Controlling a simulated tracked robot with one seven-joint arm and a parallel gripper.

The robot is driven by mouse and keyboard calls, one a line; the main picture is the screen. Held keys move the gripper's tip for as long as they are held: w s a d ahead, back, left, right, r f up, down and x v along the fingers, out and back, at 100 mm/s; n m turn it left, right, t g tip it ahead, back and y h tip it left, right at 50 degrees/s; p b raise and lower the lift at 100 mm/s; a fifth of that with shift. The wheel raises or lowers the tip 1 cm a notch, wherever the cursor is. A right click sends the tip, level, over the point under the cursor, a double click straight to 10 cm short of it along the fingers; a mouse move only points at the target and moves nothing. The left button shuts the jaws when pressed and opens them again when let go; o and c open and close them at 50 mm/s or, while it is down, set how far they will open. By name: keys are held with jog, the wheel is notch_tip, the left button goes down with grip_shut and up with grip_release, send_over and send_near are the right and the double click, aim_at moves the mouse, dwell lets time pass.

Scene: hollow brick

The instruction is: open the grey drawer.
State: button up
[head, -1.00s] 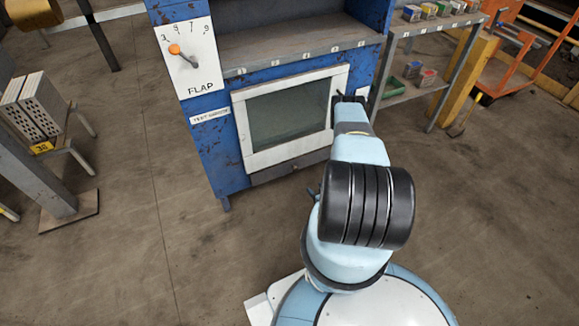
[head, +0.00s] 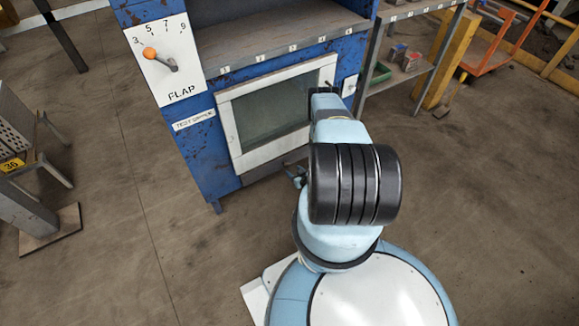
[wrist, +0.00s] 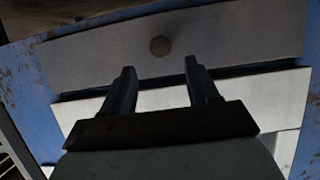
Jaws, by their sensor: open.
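The grey drawer (head: 268,171) is a narrow strip low on the blue cabinet, under the white-framed window, in the head view; my arm covers its right part. In the wrist view a grey panel that looks like the drawer front (wrist: 220,40) spans the upper picture, with a round knob (wrist: 160,46) near its middle. The drawer appears closed. My gripper (wrist: 158,66) is open and empty, its two fingers pointing at the panel, one to each side of the knob's line. I cannot tell whether they touch it. In the head view my arm mostly hides the gripper.
The blue cabinet (head: 190,150) carries a white dial plate (head: 165,70) with an orange-tipped lever, marked FLAP. A white-framed window (head: 270,115) sits above the drawer. The floor in front is clear.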

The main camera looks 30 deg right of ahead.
aim_at(287, 166)
jog(key=shift+x, duration=3.5)
jog(key=shift+a, duration=0.1)
jog(key=shift+c, duration=0.4)
grip_shut()
